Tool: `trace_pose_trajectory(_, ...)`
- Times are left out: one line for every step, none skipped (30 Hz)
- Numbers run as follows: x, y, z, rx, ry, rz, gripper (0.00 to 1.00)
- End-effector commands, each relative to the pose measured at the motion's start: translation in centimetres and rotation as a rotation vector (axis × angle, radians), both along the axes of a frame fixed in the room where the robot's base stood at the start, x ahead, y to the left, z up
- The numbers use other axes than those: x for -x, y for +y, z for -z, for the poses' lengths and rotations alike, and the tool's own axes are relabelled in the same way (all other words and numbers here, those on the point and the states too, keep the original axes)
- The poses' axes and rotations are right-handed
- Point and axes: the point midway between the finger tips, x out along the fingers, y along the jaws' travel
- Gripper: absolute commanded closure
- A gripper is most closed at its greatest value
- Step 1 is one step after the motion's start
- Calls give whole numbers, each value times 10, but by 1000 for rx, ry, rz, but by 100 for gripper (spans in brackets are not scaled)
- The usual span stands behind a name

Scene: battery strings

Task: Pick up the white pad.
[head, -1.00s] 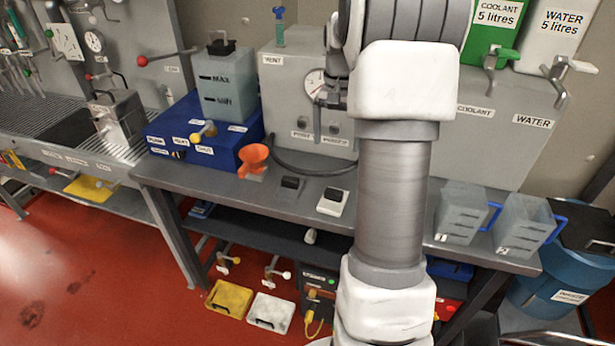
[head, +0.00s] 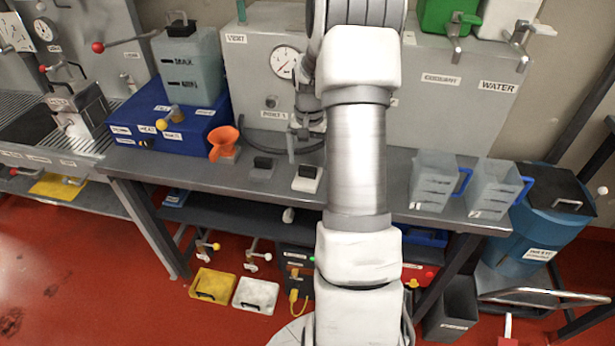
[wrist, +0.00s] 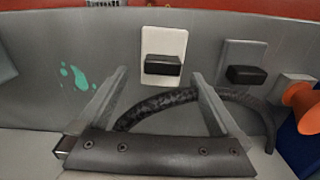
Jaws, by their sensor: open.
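The white pad (head: 307,179) is a flat white plate with a black block handle. It lies on the grey bench, just in front of my gripper (head: 305,150) in the head view. In the wrist view the white pad (wrist: 164,39) is upper centre, its black handle in line with the gap between the fingers of my gripper (wrist: 160,77). My gripper is open and empty, fingers apart on either side. I see no contact with the pad; the exact height above it cannot be told.
A similar grey pad (head: 263,168) with a black handle lies left of it, then an orange funnel (head: 223,143) and a blue box (head: 168,125). A black hose (wrist: 155,103) runs behind the pad. Two clear jugs (head: 433,180) stand to the right. A grey tank (head: 268,95) backs the bench.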

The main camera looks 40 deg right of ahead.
Motion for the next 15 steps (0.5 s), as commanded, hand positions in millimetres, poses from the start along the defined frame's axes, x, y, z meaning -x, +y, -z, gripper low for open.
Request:
trace_pose_trajectory(1,3,8,-2,2,-1,0)
trace_pose_trajectory(1,4,13,-4,3,0,0)
trace_pose_trajectory(2,6,20,-4,3,0,0)
trace_pose_trajectory(2,8,24,-3,4,-1,0)
trace_pose_trajectory(2,7,29,-3,3,-1,0)
trace_pose_trajectory(2,7,34,-2,2,0,0)
trace_pose_trajectory(2,7,37,-3,2,0,0)
trace_pose_trajectory(2,7,40,-2,2,0,0)
trace_pose_trajectory(1,7,42,-2,0,1,0)
trace_pose_trajectory(1,7,43,-1,0,1,0)
trace_pose_trajectory(1,7,44,-1,-1,1,0)
trace_pose_trajectory(1,7,44,-1,-1,1,0)
trace_pose_trajectory(1,7,44,-1,-1,1,0)
trace_pose_trajectory(1,7,44,-1,-1,1,0)
trace_pose_trajectory(1,7,44,-1,-1,1,0)
